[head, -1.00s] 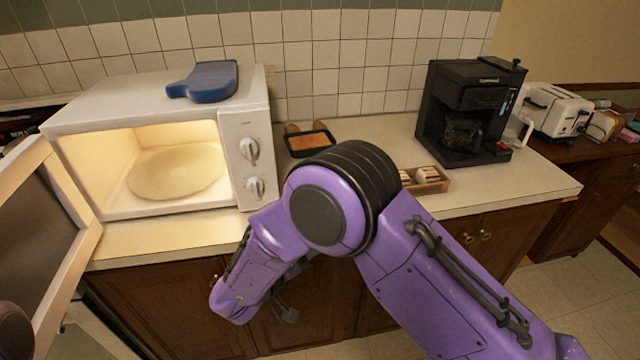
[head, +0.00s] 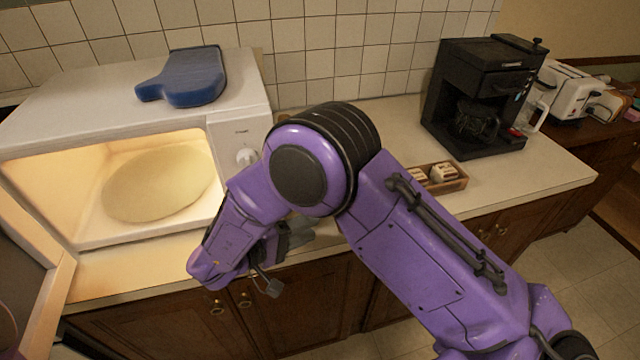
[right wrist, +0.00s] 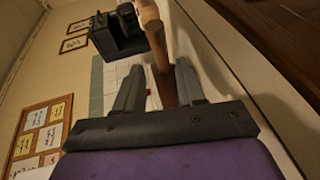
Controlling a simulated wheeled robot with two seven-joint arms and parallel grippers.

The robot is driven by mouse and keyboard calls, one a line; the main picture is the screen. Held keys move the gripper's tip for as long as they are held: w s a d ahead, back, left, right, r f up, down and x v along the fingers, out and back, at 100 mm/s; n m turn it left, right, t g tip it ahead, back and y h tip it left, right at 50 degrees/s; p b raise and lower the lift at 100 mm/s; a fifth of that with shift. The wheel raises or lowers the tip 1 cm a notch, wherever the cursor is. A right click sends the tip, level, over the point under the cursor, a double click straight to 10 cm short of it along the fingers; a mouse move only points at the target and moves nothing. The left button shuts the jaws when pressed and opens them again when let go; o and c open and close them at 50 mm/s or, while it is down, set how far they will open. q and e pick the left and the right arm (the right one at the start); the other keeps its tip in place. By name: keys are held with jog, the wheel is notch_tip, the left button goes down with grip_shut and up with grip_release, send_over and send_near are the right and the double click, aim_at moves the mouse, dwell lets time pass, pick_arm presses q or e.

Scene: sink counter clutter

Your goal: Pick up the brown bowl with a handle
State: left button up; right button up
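A brown object (right wrist: 163,84), which looks like the brown bowl with a handle seen edge-on, shows in the right wrist view between my right gripper's fingers (right wrist: 158,75). The fingers are apart, with gaps visible beside it. I cannot tell how deep it sits between them. In the head view the bowl is hidden behind my purple right arm, and my right gripper (head: 298,232) shows only partly, low by the counter's front edge. My left gripper is not in view.
A lit white microwave (head: 110,110) stands open at left, with a blue board (head: 190,78) on top. A small wooden box (head: 450,183) and a black coffee maker (head: 480,95) are on the counter (head: 545,180) at right. A toaster (head: 567,92) stands farther right.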

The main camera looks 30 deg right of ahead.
jog(key=p+x, duration=0.1)
jog(key=x, duration=0.2)
jog(key=p+x, duration=0.1)
jog(key=x, duration=0.2)
jog(key=p+x, duration=0.1)
jog(key=x, duration=0.2)
jog(key=shift+s+r, duration=0.1)
jog(key=shift+s, duration=0.15)
jog(key=shift+d, duration=0.25)
jog(key=shift+a, duration=0.15)
jog(key=c, duration=0.6)
grip_shut()
